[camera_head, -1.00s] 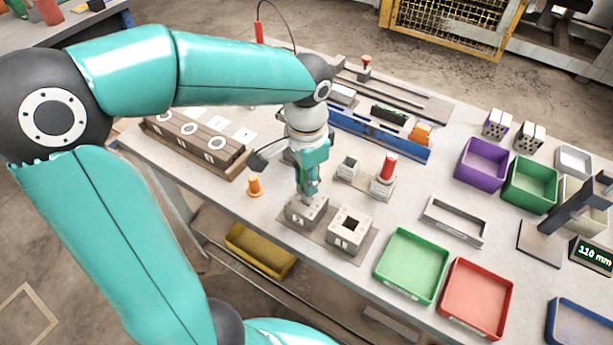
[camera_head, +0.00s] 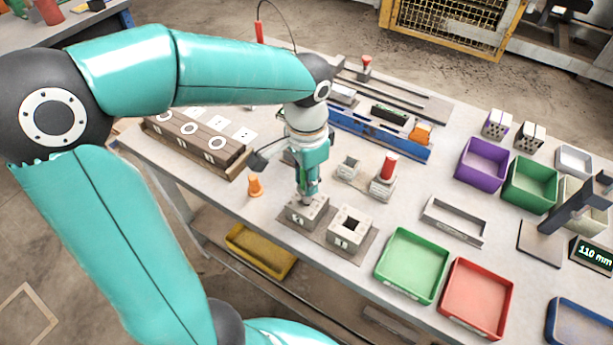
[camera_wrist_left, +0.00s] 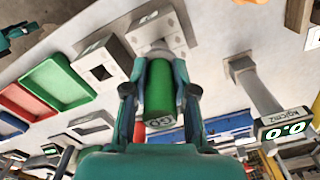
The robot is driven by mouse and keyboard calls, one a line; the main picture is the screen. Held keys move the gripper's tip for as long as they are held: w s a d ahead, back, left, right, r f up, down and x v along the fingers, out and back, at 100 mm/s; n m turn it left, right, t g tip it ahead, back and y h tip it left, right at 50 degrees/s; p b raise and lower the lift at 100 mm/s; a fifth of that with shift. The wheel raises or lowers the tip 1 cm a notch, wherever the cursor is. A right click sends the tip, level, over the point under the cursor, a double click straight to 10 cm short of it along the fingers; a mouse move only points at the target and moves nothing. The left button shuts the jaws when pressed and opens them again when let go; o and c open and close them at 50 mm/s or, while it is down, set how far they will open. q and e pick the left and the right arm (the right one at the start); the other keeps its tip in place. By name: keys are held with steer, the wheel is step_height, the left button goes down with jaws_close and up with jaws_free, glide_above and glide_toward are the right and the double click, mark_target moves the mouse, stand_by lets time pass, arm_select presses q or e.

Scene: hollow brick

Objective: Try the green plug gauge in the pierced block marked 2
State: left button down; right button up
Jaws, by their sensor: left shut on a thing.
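My left gripper (camera_head: 308,190) points down over the left one of two grey pierced blocks, the left block (camera_head: 305,216). The gripper is shut on the green plug gauge (camera_wrist_left: 160,88), whose end reads "GO" in the left wrist view. The gauge's pale far end meets the top of that block (camera_wrist_left: 176,28), over its hole; how deep it sits I cannot tell. The right block (camera_head: 350,236) has an open square hole and also shows in the wrist view (camera_wrist_left: 98,70). The block numbers are too small to read surely. My right gripper is not in view.
An orange cone-like piece (camera_head: 255,186) stands to the left. A green tray (camera_head: 411,265) and a red tray (camera_head: 477,300) lie to the right. A red-handled gauge (camera_head: 388,168) stands behind.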

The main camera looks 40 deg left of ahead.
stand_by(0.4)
arm_select(q)
steer(key=shift+r+p, duration=2.2)
steer(key=shift+r, duration=0.4)
